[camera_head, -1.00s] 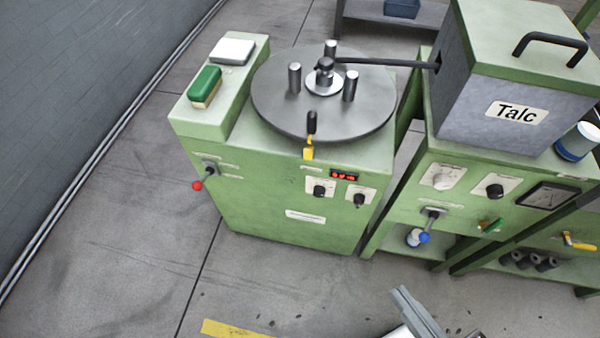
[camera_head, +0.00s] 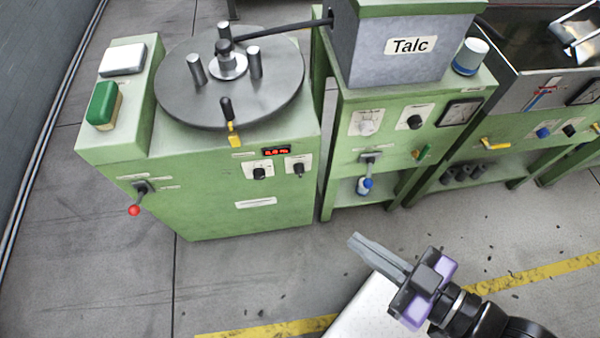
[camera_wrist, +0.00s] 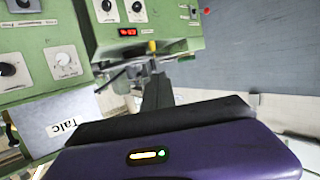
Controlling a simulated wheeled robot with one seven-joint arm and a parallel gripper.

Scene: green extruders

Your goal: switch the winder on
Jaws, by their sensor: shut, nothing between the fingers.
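The winder (camera_head: 225,205) is the green cabinet at the left of the head view, with a round grey turntable (camera_head: 180,90) on top. A lever with a red ball (camera_head: 134,210) sits on the left of its front, the ball hanging low. A yellow-based black lever (camera_head: 232,125) is at the turntable's front edge. A red display (camera_head: 276,151) and two black knobs (camera_head: 260,173) are on the front. My gripper (camera_head: 356,240) is shut and empty, over the floor to the right of the winder and apart from it. In the wrist view the winder's display (camera_wrist: 127,32) appears at the top, turned over.
The Talc box (camera_head: 410,45) stands on a green stand right of the winder, with a blue-tipped lever (camera_head: 367,184) on its front. A black trough (camera_head: 530,50) is farther right. Open floor lies in front, with a yellow line (camera_head: 270,328).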

